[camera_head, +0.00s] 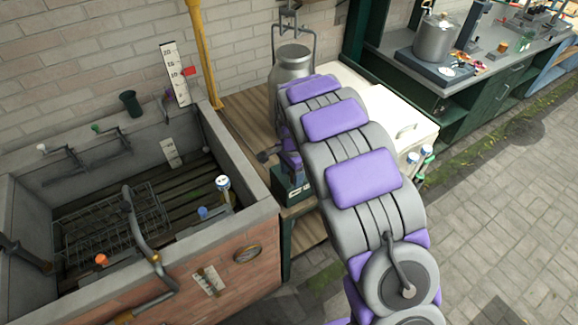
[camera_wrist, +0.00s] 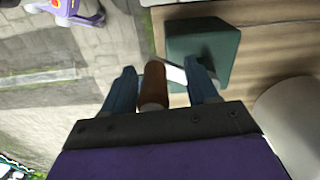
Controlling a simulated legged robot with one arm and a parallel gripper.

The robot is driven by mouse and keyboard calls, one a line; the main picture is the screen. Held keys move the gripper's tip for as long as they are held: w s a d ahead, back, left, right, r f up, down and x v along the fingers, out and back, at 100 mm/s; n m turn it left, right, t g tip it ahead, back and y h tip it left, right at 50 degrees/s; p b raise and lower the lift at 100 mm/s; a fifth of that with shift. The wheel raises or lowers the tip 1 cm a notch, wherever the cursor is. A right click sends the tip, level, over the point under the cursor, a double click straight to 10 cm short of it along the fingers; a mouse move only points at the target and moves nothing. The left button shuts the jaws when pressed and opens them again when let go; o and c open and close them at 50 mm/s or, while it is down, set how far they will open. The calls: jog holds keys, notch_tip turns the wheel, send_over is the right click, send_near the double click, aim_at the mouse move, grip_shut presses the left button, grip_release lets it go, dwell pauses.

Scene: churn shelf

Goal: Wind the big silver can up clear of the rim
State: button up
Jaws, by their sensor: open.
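The big silver can (camera_head: 292,65) is upright on or just above the wooden shelf beside the stone trough, with a bail and hook at its top; its base is hidden by my arm. A green winch box (camera_head: 291,186) sits at the shelf's front, partly behind my arm; a green box also shows in the wrist view (camera_wrist: 205,52). In the wrist view my gripper (camera_wrist: 162,82) is open, with a brown handle (camera_wrist: 152,86) between its two blue fingers and a gap visible on the right. I cannot tell whether either finger touches it.
The trough's rim (camera_head: 243,212) is left of the shelf (camera_head: 246,113). A yellow post (camera_head: 203,50) and a scale board with a red marker (camera_head: 175,73) stand behind. A white chest (camera_head: 400,123) is right of my arm. Paving (camera_head: 500,190) is clear at right.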

jog(key=shift+d, duration=1.05)
jog(key=shift+a+f, duration=0.15)
jog(key=shift+a, duration=0.9)
jog(key=c, duration=0.6)
jog(key=shift+d, duration=0.55)
grip_shut()
jog(key=shift+w+a+p, duration=1.45)
jog(key=shift+w+a, duration=2.65)
jog(key=shift+a, duration=0.5)
jog(key=shift+w+d+p, duration=1.05)
jog(key=shift+w+d, duration=0.45)
jog(key=shift+w, duration=1.75)
jog(key=d, duration=1.1)
jog(key=shift+s+d, duration=0.15)
jog(key=shift+d, duration=0.15)
